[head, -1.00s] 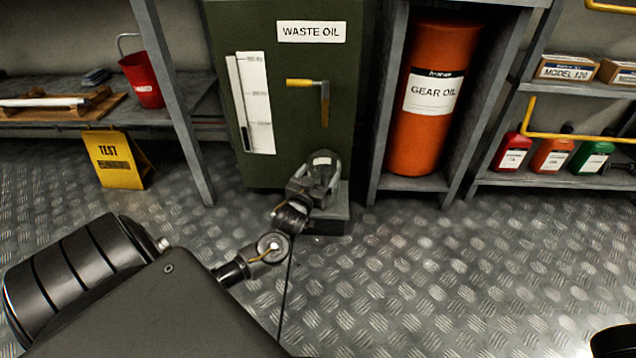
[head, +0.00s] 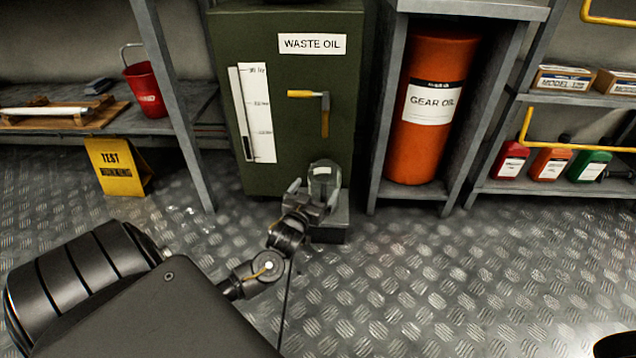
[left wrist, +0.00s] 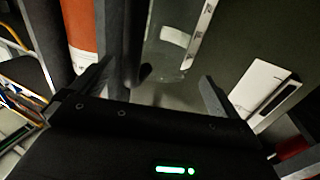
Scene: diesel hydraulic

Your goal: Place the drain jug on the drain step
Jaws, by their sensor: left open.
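The drain jug (head: 324,176) is a clear, see-through vessel with a pale label. It stands upright, seemingly on the drain step (head: 330,234), a low dark-grey block at the foot of the waste oil tank. My left gripper (head: 312,193) is open just in front of the jug, its fingers spread. In the left wrist view the jug (left wrist: 170,64) shows between and beyond the open fingers (left wrist: 150,86), with no clear contact. The jug's base is partly hidden by the gripper in the head view. My right gripper is not in view.
The green waste oil tank (head: 288,158) with a yellow-handled tap (head: 305,94) rises behind the step. An orange gear oil drum (head: 419,150) stands in a bay to the right. A yellow sign (head: 116,168) is on the left.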

